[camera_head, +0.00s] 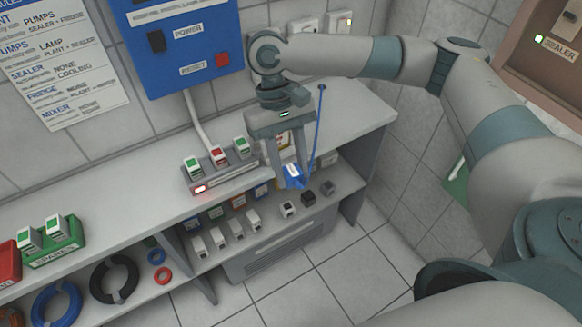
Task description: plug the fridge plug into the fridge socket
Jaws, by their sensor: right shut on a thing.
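A blue plug (293,176) with a white face hangs in front of the counter's front edge. My right gripper (291,170) points down and is shut on it. A thin blue cord (317,130) runs from the plug up to a hole in the counter top. No label on the plug can be read, so I cannot confirm it is the fridge plug. Two wall plates are on the tiles behind my right arm: a left one (302,25) and a right one (340,22) with a small light. I cannot tell which is the fridge socket. My left gripper is out of view.
A grey block (220,178) with green and red modules stands on the counter (120,205), left of my gripper. A blue power box (185,45) hangs above it. The shelf below holds several small modules (237,228) and rings. A green spares tray (55,252) is at left.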

